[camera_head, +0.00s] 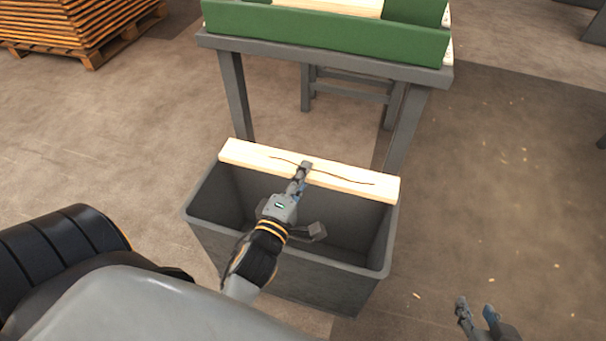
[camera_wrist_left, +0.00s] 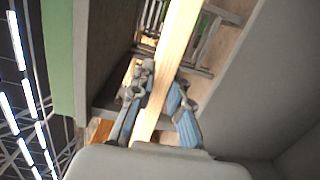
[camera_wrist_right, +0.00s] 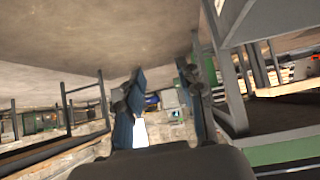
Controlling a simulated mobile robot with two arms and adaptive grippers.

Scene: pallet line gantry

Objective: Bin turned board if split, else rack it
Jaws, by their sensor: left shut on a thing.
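A pale wooden board (camera_head: 245,156) with a long dark crack along its face lies level over the far rim of a grey bin (camera_head: 290,284). My left gripper (camera_head: 304,168) is shut on the board near its middle. In the left wrist view, the board (camera_wrist_left: 172,60) runs between the two fingers (camera_wrist_left: 158,105). The bin's inside looks empty where I can see it; my arm hides part of it. My right gripper (camera_head: 476,312) is off to the right above the floor, its fingers apart and nothing between them. Its fingers (camera_wrist_right: 165,95) also show spread in the right wrist view.
A grey-legged table with a green-sided trough (camera_head: 330,35) stands behind the bin, with another pale board (camera_head: 335,7) on it. A pallet stack of boards (camera_head: 75,25) is at the back left. The floor right of the bin is open, with scattered wood chips.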

